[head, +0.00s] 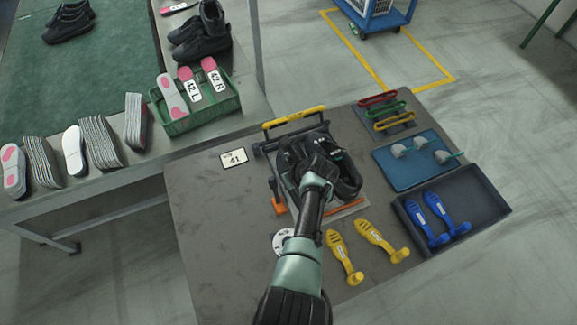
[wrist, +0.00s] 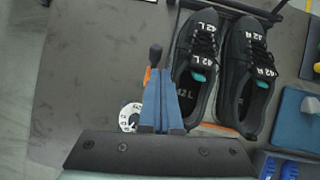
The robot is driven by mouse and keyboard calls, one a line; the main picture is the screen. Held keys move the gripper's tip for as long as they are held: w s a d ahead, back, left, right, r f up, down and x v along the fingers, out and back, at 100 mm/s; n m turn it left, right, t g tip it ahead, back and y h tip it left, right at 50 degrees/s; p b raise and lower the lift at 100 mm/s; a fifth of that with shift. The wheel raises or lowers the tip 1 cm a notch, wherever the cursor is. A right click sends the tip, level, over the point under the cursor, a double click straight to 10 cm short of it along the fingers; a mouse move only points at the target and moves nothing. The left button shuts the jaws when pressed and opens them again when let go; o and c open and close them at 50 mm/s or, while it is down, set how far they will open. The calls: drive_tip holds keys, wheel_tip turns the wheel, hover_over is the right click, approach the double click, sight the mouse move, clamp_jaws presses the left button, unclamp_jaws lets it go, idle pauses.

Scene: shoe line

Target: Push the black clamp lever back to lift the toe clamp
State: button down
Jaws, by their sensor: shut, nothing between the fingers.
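A black lever with a rounded knob (wrist: 155,56) stands left of the shoes in the wrist view, with a bit of orange beside its shaft. The blue fingers of my gripper (wrist: 161,76) are shut and empty. Their tips overlap the lever's lower part in this view; I cannot tell whether they touch it. A pair of black shoes, the left one (wrist: 196,70) and the right one (wrist: 248,78), sits on the fixture. A black frame with a yellow bar (head: 293,118) stands at the fixture's far end; I cannot tell its clamp position. My arm hides the fingers in the head view.
At right are a blue mat (head: 402,176) and a dark tray (head: 478,223) with blue forms. A green crate (head: 204,116) stands at left.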

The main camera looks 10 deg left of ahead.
drive_tip(key=shift+s+d+r, duration=0.1)
drive_tip(key=shift+d+r, duration=0.05)
drive_tip(key=shift+r, duration=0.65)
drive_tip(key=shift+s+d+r, duration=0.1)
drive_tip(key=shift+d+r, duration=0.05)
drive_tip(key=shift+r, duration=0.6)
drive_tip(key=shift+s, duration=0.1)
